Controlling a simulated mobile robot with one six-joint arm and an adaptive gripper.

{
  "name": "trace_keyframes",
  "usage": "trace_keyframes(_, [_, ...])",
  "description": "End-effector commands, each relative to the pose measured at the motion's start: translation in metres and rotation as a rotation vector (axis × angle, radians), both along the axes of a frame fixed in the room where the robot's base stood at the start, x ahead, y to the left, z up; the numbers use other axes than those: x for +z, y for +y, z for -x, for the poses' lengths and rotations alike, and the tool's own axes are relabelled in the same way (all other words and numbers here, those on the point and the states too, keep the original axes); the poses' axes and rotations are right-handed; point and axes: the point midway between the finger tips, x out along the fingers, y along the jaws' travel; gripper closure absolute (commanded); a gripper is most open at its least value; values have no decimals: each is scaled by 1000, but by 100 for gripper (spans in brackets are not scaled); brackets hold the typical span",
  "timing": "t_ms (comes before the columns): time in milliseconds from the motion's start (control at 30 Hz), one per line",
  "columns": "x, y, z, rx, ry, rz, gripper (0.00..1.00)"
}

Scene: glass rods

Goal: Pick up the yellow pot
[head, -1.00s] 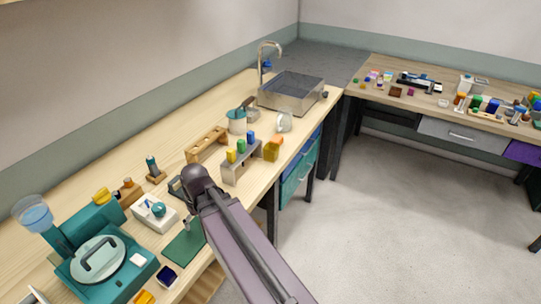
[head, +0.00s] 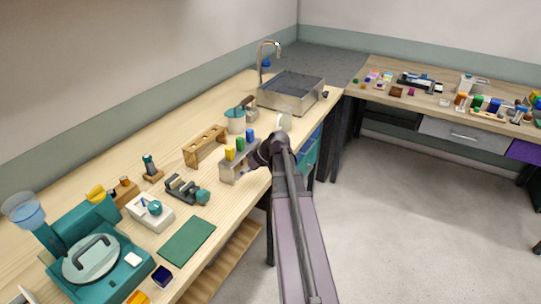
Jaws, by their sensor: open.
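The yellow pot does not show now; a yellow-orange pot stood right of the small rack in the earlier head view, and my arm now covers that spot. My arm reaches up from the bottom of the head view, and its dark wrist end is beside the rack's right end, over the bench's front edge. My gripper's fingers are hidden behind the arm, so I cannot see how they stand to the pot. The rack (head: 236,172) holds yellow, green and blue pieces and is partly covered by my arm.
A wooden rack (head: 205,147), a teal-and-white pot (head: 236,121) and a steel sink (head: 291,91) stand further back. A green mat (head: 188,242) and a teal machine (head: 97,255) are at the near left.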

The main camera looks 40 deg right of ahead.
Motion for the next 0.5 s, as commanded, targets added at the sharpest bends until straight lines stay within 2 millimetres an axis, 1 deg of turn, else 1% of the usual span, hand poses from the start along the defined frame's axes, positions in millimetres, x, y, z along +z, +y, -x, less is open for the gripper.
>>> trace_keyframes(33, [0,-20,-2,-3,-39,-6,0])
trace_keyframes(267, [11,-94,2,-2,-238,-9,0])
trace_keyframes(500, [26,-173,18,-19,-451,28,0])
